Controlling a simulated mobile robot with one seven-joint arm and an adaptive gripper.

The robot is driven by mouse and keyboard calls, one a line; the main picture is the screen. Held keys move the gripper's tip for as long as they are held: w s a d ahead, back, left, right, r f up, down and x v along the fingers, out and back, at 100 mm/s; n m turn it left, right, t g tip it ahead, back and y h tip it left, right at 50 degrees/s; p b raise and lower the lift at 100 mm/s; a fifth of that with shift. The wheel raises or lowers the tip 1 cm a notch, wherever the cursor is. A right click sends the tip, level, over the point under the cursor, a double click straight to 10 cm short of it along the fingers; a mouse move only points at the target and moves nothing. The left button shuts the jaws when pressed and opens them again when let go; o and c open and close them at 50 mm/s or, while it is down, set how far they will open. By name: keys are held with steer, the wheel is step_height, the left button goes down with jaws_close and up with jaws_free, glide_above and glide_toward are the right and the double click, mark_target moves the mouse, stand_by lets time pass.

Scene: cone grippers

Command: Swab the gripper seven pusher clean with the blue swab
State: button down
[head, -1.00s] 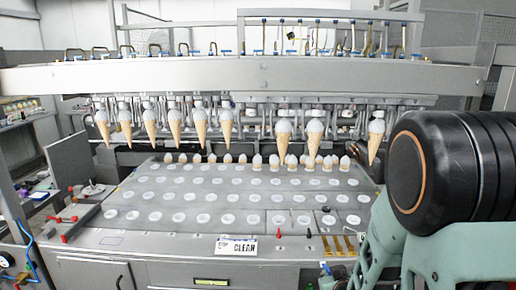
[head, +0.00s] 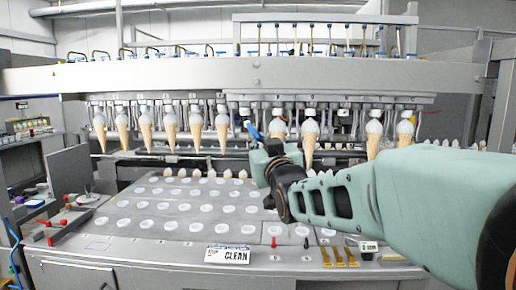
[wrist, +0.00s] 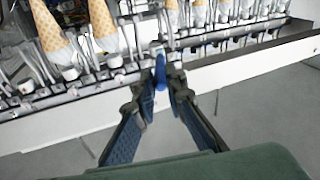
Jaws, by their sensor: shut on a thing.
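My gripper (head: 258,138) is raised in front of the row of hanging cone grippers in the head view. It is shut on the blue swab (head: 252,129), whose tip points up towards a cone gripper without a cone (head: 244,108). This empty one hangs between two cone-holding neighbours. In the wrist view, my fingers (wrist: 163,88) close around the blue swab (wrist: 160,70), which reaches towards the metal bars of the row. I cannot make out the pusher's surface or whether the swab touches it.
Ice cream cones (head: 196,128) hang on both sides of the swab, close to my gripper. The perforated deck (head: 170,205) lies below, with a CLEAN sign (head: 232,254) at its front. Brass-coloured pieces (head: 338,257) lie near the front edge. A long beam (head: 200,76) runs above the row.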

steer(key=shift+s+a+r+y, duration=0.1)
steer(key=shift+a+r+y, duration=0.1)
steer(key=shift+r, duration=0.3)
steer(key=shift+s+a+r+y, duration=0.1)
steer(key=shift+a+r, duration=0.05)
steer(key=shift+r, duration=0.3)
steer(key=shift+w+r, duration=0.15)
steer(key=shift+w, duration=0.1)
steer(key=w+p, duration=0.3)
steer(key=w, duration=0.1)
steer(key=shift+w+d, duration=0.1)
steer(key=shift+w, duration=0.6)
